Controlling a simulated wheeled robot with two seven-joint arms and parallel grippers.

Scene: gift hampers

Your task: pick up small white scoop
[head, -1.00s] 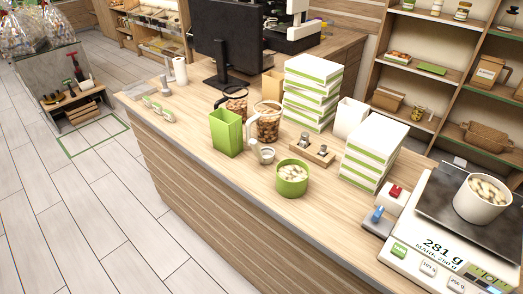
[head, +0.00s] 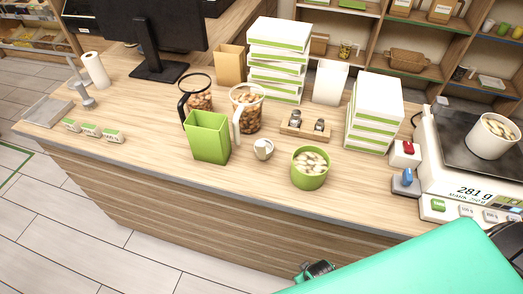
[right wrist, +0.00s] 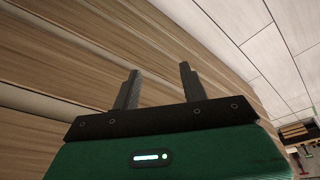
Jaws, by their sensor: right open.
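The small white scoop (head: 263,149) stands on the wooden counter as a small white cup, between the green square box (head: 208,138) and the green bowl (head: 310,168) of pale pieces. Nothing grips it. My right gripper (right wrist: 159,85) is open and empty in the right wrist view, with the wood-panelled counter front beyond its fingers. In the head view my green right arm (head: 410,265) comes in at the bottom right, low in front of the counter and well short of the scoop. My left gripper is out of view.
Two jugs of nuts, one black-handled (head: 197,96) and one white-handled (head: 245,112), stand behind the scoop. A wooden holder (head: 305,127) is to its right. White-and-green box stacks (head: 275,60) and a scale (head: 460,180) stand farther off. Counter in front of the scoop is clear.

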